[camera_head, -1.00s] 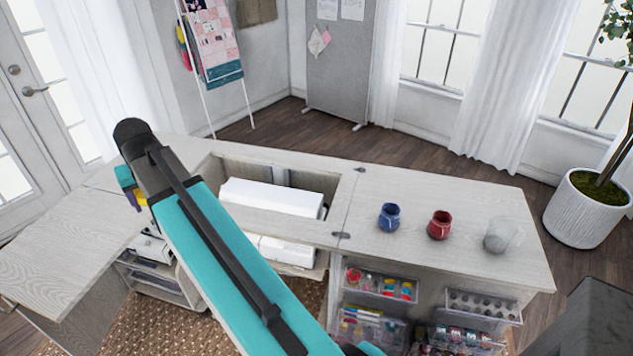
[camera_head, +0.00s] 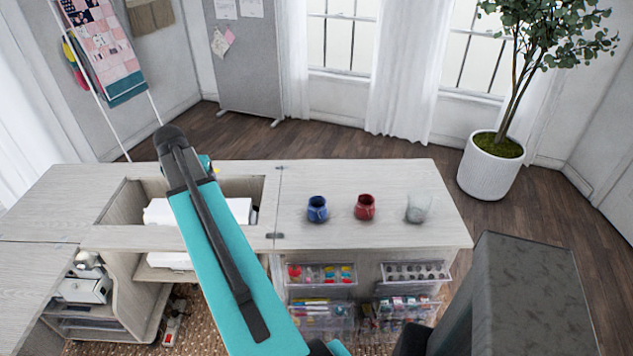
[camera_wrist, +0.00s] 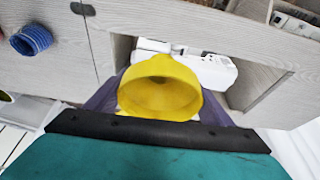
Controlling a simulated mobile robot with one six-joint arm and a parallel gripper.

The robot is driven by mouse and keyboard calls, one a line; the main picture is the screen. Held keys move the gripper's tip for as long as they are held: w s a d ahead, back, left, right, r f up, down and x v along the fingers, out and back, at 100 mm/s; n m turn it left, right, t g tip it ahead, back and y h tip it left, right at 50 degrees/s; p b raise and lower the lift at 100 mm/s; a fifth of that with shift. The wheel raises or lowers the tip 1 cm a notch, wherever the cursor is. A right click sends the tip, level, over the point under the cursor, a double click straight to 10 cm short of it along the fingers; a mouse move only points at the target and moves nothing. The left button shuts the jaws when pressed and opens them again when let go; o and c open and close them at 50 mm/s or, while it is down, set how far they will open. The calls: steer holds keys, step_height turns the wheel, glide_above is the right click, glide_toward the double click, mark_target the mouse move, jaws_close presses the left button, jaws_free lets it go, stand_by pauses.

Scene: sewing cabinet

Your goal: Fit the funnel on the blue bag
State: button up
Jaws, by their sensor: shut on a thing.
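The blue bag (camera_head: 317,209) stands upright on the cabinet top, left of a red bag, with its open mouth up. It also shows at the left edge of the wrist view (camera_wrist: 31,39), apart from my gripper. My gripper (camera_wrist: 160,90) is shut on the yellow funnel (camera_wrist: 162,67), with a dark purple finger on either side. The funnel's wide round opening faces the wrist camera. My gripper is over the cabinet's open well, left of the blue bag. In the head view my arm hides most of the gripper and funnel.
A red bag (camera_head: 365,207) and a pale translucent bag (camera_head: 418,208) stand right of the blue bag. A white sewing machine (camera_head: 232,209) sits in the open well (camera_head: 122,204). Clear drawers (camera_head: 320,273) stick out below the top. A potted tree (camera_head: 490,165) stands behind right.

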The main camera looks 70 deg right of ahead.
steer(key=s+d+f+m+g+p, duration=0.25)
steer(key=s+d+m, duration=0.25)
steer(key=s+d, duration=0.85)
steer(key=m+g+p, duration=0.1)
steer(key=m, duration=0.4)
glide_above(319, 198)
steer(key=a, duration=0.2)
step_height(319, 198, down, 4)
steer(key=shift+s+f, duration=0.2)
steer(key=shift+s, duration=0.2)
steer(key=shift+f+b, duration=0.55)
steer(key=shift+f, duration=1.35)
steer(key=shift+f+b, duration=1.25)
steer(key=shift+f, duration=0.35)
steer(key=o, duration=1.1)
steer(key=shift+r, duration=0.1)
steer(key=b+v, duration=0.3)
steer(key=v, duration=1)
steer(key=shift+w+a+r+b, duration=0.2)
steer(key=shift+a+b, duration=0.1)
